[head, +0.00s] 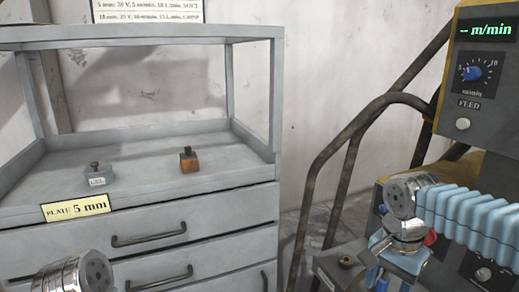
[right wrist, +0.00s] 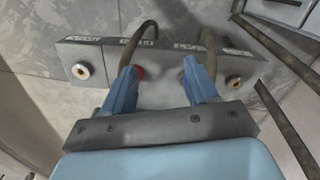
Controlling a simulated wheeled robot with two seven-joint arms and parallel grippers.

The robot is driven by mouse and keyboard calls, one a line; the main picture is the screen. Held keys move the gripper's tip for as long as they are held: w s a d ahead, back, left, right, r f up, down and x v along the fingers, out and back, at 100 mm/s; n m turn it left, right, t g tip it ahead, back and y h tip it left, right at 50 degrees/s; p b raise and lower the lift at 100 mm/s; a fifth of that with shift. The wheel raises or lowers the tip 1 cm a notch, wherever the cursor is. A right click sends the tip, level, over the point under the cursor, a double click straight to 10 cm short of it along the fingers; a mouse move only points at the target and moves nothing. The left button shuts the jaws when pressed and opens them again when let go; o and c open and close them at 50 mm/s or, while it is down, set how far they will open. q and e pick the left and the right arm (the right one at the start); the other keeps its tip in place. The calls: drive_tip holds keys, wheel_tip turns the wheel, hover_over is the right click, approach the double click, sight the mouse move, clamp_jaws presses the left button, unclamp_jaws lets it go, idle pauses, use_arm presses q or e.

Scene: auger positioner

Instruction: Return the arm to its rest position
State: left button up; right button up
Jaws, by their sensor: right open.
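My right arm (head: 470,215), with its blue bellows and silver wrist joint, reaches in from the right in the head view, beside the machine. My right gripper (right wrist: 160,75) shows in the right wrist view with its two blue fingers spread apart and nothing between them. Below it is a grey panel (right wrist: 95,50) with a round brass-coloured fitting near each end, and dark hoses and a red part by the fingers. I cannot tell whether the fingers touch it. Of my left arm (head: 75,275), only a silver wrist joint shows at the bottom left; its gripper is out of view.
A grey drawer cabinet (head: 190,195) stands at left with a grey block (head: 98,178) and an orange block (head: 189,165) on top. Dark bent rails (head: 345,150) stand between it and the machine (head: 495,110), which has a blue feed knob (head: 471,73) and display.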

drive_tip(key=w+a+f+n+y+p, duration=0.1)
drive_tip(key=a+f+n, duration=0.15)
drive_tip(key=f, duration=0.45)
drive_tip(key=a+f+n+y+p, duration=0.1)
drive_tip(key=a+f, duration=0.3)
drive_tip(key=f, duration=0.4)
drive_tip(key=w+a+f+n+y+p, duration=0.1)
drive_tip(key=a+f+n, duration=0.15)
drive_tip(key=f, duration=0.45)
use_arm(q)
drive_tip(key=r, duration=0.1)
drive_tip(key=r+p, duration=0.1)
drive_tip(key=r, duration=0.1)
drive_tip(key=s+d+r, duration=0.1)
drive_tip(key=shift+s+r+p, duration=0.1)
drive_tip(key=shift+r+p, duration=0.2)
drive_tip(key=shift+p, duration=0.05)
use_arm(e)
drive_tip(key=s+a+f+n, duration=0.1)
drive_tip(key=s+a+f, duration=0.1)
drive_tip(key=s+f, duration=0.4)
drive_tip(key=s+a+f+n+y, duration=0.1)
drive_tip(key=s+a+f, duration=0.1)
drive_tip(key=s+f, duration=0.4)
wheel_tip(320, 180, down, 4)
drive_tip(key=shift+a+f+t, duration=0.1)
drive_tip(key=shift+a+t, duration=0.2)
drive_tip(key=shift+t, duration=0.1)
drive_tip(key=shift+s, duration=0.1)
